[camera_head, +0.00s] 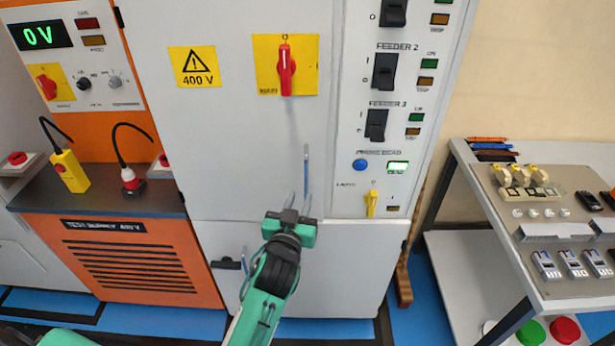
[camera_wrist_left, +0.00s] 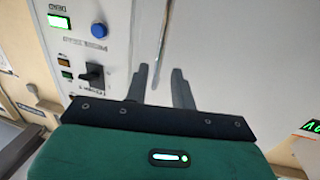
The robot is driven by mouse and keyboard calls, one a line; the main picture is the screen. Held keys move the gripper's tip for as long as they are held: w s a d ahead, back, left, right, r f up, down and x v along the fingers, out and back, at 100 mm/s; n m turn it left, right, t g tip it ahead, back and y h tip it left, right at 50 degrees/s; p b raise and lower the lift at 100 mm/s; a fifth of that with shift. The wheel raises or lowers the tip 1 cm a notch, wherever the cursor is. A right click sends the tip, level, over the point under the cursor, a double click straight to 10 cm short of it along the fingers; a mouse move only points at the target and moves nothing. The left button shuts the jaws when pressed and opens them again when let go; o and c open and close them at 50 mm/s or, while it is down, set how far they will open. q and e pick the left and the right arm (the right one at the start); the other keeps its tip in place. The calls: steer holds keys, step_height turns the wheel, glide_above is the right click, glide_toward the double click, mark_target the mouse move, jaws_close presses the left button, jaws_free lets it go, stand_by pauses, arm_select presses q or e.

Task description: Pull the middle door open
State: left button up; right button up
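The middle door (camera_head: 235,150) is the large grey cabinet door with the 400 V sign and the red rotary switch; it looks closed. It also fills much of the wrist view (camera_wrist_left: 235,50). Its slim upright handle (camera_head: 306,160) is near its right edge, and shows in the wrist view (camera_wrist_left: 161,42) too. My left gripper (camera_head: 299,198) is at the lower end of the handle. Its two fingers (camera_wrist_left: 160,84) are apart and empty, with the handle ahead of the gap between them; I see no contact. My right gripper is not in view.
A column of feeder switches (camera_head: 384,72) runs right of the door. An orange test unit (camera_head: 125,262) with a dark worktop stands left. A grey lower panel (camera_head: 345,265) is below the door. A parts table (camera_head: 560,295) stands right. Blue floor shows between.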

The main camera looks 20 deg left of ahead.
mark_target(306, 181)
arm_select(q)
steer(key=w, duration=0.2)
steer(key=w+p, duration=0.1)
steer(key=w, duration=0.5)
steer(key=shift+w+a+p, duration=0.1)
steer(key=shift+a+p, duration=0.2)
steer(key=shift+a, duration=0.1)
steer(key=c, duration=0.5)
jaws_close()
